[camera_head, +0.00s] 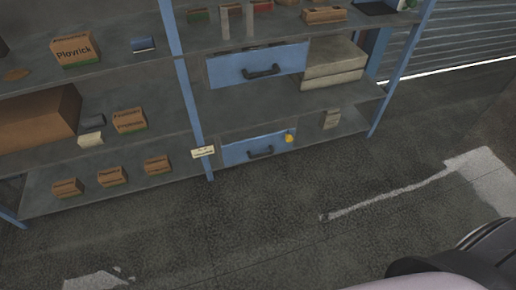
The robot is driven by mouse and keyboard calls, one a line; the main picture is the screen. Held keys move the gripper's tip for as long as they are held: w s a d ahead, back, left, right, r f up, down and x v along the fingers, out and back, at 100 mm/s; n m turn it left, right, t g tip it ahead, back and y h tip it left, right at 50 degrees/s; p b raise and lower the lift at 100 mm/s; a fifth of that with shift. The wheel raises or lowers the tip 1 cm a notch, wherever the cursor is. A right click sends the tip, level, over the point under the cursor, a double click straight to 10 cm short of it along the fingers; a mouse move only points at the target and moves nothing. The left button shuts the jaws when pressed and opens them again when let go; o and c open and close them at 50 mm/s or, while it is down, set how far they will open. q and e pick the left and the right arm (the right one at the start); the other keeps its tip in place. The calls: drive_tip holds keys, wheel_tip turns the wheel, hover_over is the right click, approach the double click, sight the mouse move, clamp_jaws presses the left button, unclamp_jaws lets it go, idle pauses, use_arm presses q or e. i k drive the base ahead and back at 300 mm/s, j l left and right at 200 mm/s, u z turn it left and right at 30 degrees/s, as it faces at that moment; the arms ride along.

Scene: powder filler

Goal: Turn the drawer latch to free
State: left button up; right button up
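A blue drawer (240,151) with a dark handle (261,152) sits on the bottom shelf. A small yellow-orange knob (289,138), which looks like the latch, is on the right side of its front. Its exact turn position is too small to tell. Another blue drawer (230,68) with a dark handle (262,71) is on the shelf above and shows no such knob. Both drawers look closed. Neither of my grippers is in view. Only a dark and pale part, likely of my own body, shows at the bottom right.
The grey shelving unit has blue posts (189,95). Small boxes (127,120), a big brown box (38,120) and stacked pale boxes (333,63) stand on it. The floor (260,230) in front is clear, with worn white paint.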

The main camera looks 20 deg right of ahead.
sight(289, 138)
drive_tip(key=u, duration=0.15)
drive_tip(key=i+l+u, duration=0.15)
drive_tip(key=l+u, duration=0.25)
drive_tip(key=l, duration=0.15)
drive_tip(key=l+u, duration=0.35)
drive_tip(key=l, duration=0.2)
drive_tip(key=i, duration=0.05)
